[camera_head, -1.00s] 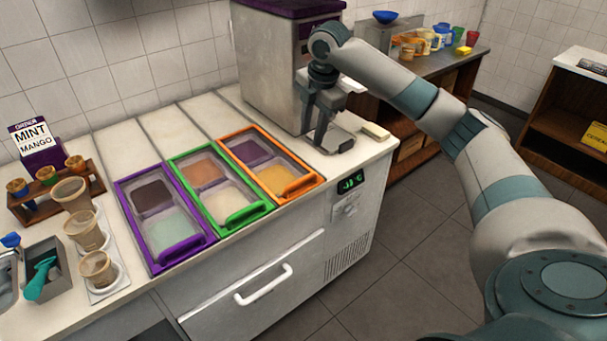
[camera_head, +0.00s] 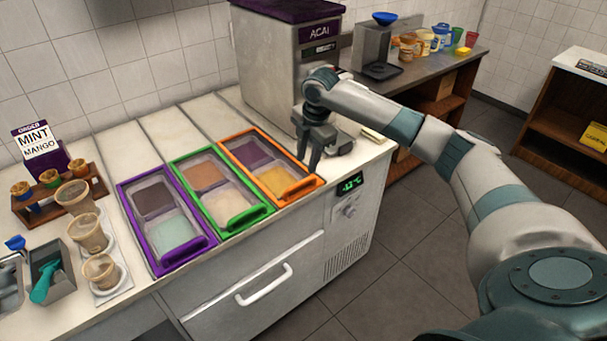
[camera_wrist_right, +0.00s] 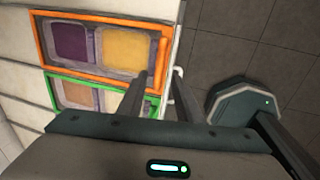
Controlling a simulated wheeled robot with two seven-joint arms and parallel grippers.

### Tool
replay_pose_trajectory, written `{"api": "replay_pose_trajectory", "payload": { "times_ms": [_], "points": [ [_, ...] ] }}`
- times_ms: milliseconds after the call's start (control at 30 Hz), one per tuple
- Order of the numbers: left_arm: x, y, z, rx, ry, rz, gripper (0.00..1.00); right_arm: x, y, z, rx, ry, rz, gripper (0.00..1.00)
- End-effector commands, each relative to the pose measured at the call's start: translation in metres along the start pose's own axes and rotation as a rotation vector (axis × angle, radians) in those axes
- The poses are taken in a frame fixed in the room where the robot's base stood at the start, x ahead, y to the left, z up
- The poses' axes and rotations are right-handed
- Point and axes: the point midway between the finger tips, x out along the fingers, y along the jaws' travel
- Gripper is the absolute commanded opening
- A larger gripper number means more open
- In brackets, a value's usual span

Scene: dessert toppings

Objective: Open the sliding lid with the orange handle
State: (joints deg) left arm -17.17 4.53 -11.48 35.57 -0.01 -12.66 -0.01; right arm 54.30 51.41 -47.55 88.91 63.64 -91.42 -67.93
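The orange-framed sliding lid (camera_head: 233,139) is the rightmost of three lids on the white counter, with purple and yellow toppings seen through its clear panel. It looks closed. Its orange handle (camera_head: 303,188) is at the front edge; in the wrist view the handle (camera_wrist_right: 162,58) lies at the right end of the frame. My right gripper (camera_head: 309,166) hangs fingers down just behind and above the handle. In the wrist view my right gripper (camera_wrist_right: 161,74) is open and empty, its fingertips apart on either side of the handle's line. Contact cannot be told. My left gripper is out of view.
A green-framed lid (camera_head: 252,216) and a purple-framed lid (camera_head: 182,254) sit to the left. The acai machine (camera_head: 268,70) stands behind the gripper. Cups (camera_head: 100,270) and a cone rack are at the left. The floor in front of the counter is clear.

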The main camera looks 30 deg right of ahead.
Motion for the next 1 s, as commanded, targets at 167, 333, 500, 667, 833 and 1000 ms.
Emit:
{"api": "replay_pose_trajectory", "payload": {
  "times_ms": [167, 333, 500, 667, 833, 1000],
  "points": [
    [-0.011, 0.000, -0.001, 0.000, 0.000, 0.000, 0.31, 0.031, 0.000, 0.000, 0.001, 0.001, -0.003, 0.32],
    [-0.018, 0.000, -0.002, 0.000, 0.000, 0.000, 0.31, 0.058, 0.000, 0.000, 0.001, 0.000, -0.002, 0.32],
    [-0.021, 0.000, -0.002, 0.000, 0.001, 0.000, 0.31, 0.076, 0.000, 0.000, 0.000, 0.000, -0.001, 0.32],
    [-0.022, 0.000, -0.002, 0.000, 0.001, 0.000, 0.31, 0.084, 0.000, 0.000, 0.000, -0.001, 0.001, 0.32],
    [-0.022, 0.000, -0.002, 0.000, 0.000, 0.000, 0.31, 0.085, 0.000, 0.000, 0.000, -0.001, 0.001, 0.32],
    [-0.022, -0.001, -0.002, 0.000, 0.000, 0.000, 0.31, 0.085, 0.000, 0.000, 0.000, -0.001, 0.001, 0.20]
  ]
}}
